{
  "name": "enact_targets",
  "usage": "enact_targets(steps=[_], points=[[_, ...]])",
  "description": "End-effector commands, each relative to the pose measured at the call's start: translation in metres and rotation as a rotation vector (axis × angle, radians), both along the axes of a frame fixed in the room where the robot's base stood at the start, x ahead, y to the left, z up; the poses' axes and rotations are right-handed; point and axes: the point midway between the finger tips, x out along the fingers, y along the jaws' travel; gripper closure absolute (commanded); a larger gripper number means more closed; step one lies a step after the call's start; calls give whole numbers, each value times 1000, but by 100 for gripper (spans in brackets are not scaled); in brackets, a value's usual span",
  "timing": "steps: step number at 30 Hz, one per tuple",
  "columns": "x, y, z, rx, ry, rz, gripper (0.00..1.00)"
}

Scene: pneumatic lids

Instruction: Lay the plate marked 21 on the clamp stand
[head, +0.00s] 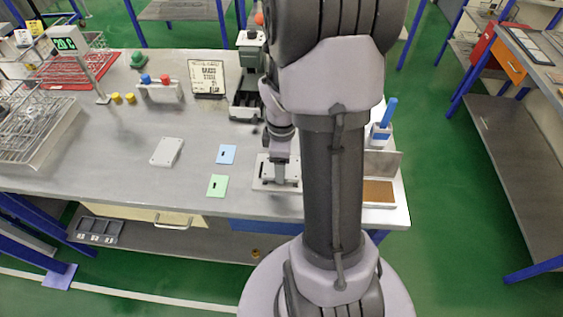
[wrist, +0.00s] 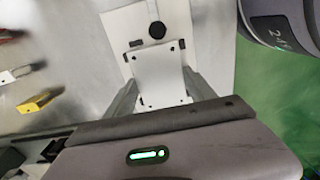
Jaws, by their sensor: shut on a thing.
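My gripper (wrist: 160,84) is shut on a white plate (wrist: 161,72) with small dark holes near its corners, held between the two fingers. No number on it is readable. Under and beyond the plate in the wrist view is a pale flat base with a round black knob (wrist: 157,30) and small dark clips, which looks like the clamp stand (wrist: 121,22). In the head view my gripper (head: 286,183) is over the stand's pale base (head: 262,184) near the bench's front edge. I cannot tell whether the plate touches the stand.
Another white plate (head: 167,152), a blue card (head: 227,154) and a green card (head: 217,186) lie on the bench to the left. A brown-bottomed tray (head: 378,192) and a blue-handled item (head: 388,115) are to the right. A microscope-like device (head: 250,50) stands behind.

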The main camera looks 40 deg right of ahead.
Motion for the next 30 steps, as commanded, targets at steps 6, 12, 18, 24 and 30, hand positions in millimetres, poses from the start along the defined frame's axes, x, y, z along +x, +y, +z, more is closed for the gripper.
enact_targets(steps=[6, 12, 18, 24, 30], points=[[0, 0, -2, 0, 0, 0, 92], [0, 0, -5, -1, -1, 0, 92], [0, 0, -7, -1, -1, 0, 92], [0, 0, -6, 0, 0, 0, 13], [0, 0, -7, 0, 0, 0, 11]])
